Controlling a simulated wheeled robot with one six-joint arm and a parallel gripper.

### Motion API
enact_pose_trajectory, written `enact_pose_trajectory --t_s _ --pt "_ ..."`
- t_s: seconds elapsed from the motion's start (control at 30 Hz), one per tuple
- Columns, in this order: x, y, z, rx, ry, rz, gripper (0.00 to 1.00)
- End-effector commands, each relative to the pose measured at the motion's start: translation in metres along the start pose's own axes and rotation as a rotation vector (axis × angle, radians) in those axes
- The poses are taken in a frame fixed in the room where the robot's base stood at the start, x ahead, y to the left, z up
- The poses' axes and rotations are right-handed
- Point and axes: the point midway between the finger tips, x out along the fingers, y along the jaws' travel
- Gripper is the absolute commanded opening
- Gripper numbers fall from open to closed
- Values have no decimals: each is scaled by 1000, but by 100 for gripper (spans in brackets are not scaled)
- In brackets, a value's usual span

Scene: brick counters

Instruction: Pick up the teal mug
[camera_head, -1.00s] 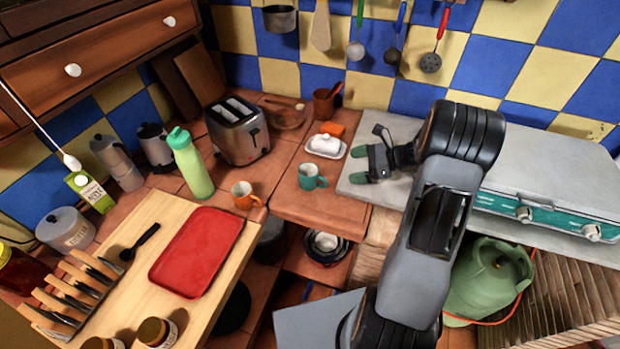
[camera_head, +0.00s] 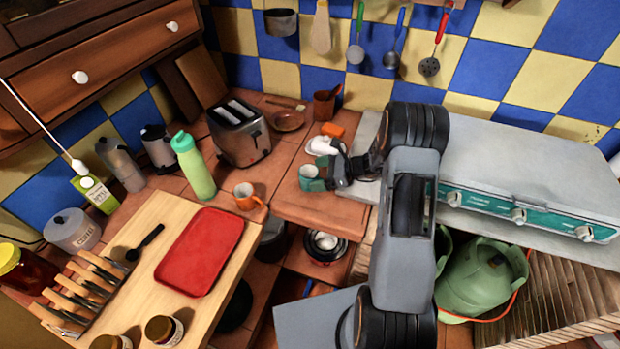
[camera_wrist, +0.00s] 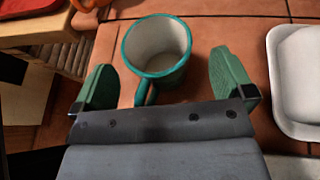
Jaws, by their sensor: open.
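The teal mug (camera_head: 312,178) stands upright on the tiled counter, left of the stove. In the wrist view the mug (camera_wrist: 157,50) has a teal outside and rim and a pale, empty inside. Its handle points toward my gripper's palm. My gripper (camera_wrist: 165,80) is open, with one green fingertip on each side of the mug and a gap to it on both sides. In the head view my gripper (camera_head: 330,170) is at the mug's right side and hides part of it.
A white butter dish (camera_head: 318,145) stands close behind the mug; it also shows at the right in the wrist view (camera_wrist: 299,80). An orange mug (camera_head: 247,196) stands to the left. The toaster (camera_head: 238,133) is behind it. The counter's front edge (camera_head: 318,220) is near.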

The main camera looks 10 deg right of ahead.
Motion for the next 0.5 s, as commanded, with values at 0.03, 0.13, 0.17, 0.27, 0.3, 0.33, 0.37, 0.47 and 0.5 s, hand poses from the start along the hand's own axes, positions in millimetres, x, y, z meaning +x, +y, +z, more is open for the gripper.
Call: enact_pose_trajectory --t_s 0.03,0.13,0.17,0.27,0.3,0.33,0.37,0.47,0.5 --pt "5 0 1 0 0 2 100" --pt "12 0 0 -1 0 1 100" --pt "13 0 0 -1 0 0 100" --pt "14 0 0 0 0 -1 100" --pt "14 0 0 0 0 -1 100" --pt "14 0 0 0 0 -1 100" --pt "14 0 0 0 0 -1 100" --pt "14 0 0 -1 0 -1 96" --pt "14 0 0 -1 0 -1 92"
